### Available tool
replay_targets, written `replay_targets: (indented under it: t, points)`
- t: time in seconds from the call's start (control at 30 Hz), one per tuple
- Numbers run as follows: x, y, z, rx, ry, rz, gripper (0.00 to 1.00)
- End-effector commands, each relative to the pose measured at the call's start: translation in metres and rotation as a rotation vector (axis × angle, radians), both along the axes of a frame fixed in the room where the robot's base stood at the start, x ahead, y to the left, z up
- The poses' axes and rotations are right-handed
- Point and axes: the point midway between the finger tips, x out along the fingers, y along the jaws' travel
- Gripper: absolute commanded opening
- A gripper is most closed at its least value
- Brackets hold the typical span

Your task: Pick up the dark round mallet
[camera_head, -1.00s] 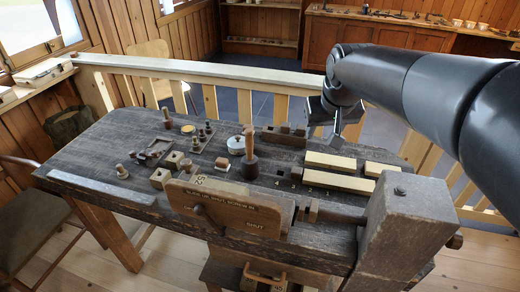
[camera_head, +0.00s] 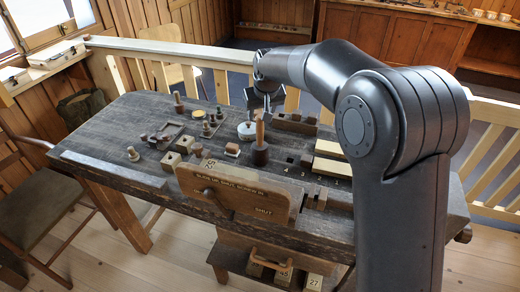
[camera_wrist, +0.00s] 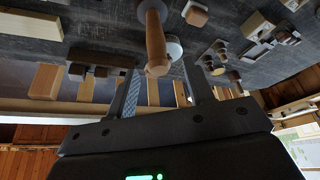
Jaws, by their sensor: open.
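The dark round mallet (camera_head: 260,154) stands head down on the workbench, its light wooden handle pointing up. My gripper (camera_head: 260,101) is open and empty, just behind the mallet in the head view. In the wrist view the gripper (camera_wrist: 160,88) has its two fingers spread, with the handle's end showing between them. I cannot tell how far the handle is from the fingers.
A white round tin (camera_head: 247,131) stands close behind the mallet. Pale wooden blocks (camera_head: 331,167) lie to the right, partly hidden by my arm. Small turned pieces and blocks stand to the left.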

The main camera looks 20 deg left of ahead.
Motion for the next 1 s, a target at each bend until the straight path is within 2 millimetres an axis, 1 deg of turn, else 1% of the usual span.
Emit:
replay_targets:
  t: [0.03, 0.1, 0.27, 0.37, 0.5, 0.6, 0.83, 1.0]
  points:
    - [0.002, 0.002, -0.009, -0.002, 0.002, 0.000, 0.48]
    - [0.006, 0.004, -0.017, -0.001, 0.002, 0.000, 0.48]
    - [0.009, 0.006, -0.027, -0.001, 0.001, 0.000, 0.48]
    - [0.014, 0.008, -0.038, -0.002, 0.001, 0.000, 0.48]
    - [0.022, 0.012, -0.058, -0.001, 0.001, 0.000, 0.48]
    - [0.025, 0.015, -0.068, -0.001, 0.001, 0.000, 0.48]
    - [0.026, 0.015, -0.069, 0.001, -0.001, 0.000, 0.47]
    - [0.026, 0.015, -0.069, 0.001, -0.001, 0.000, 0.33]
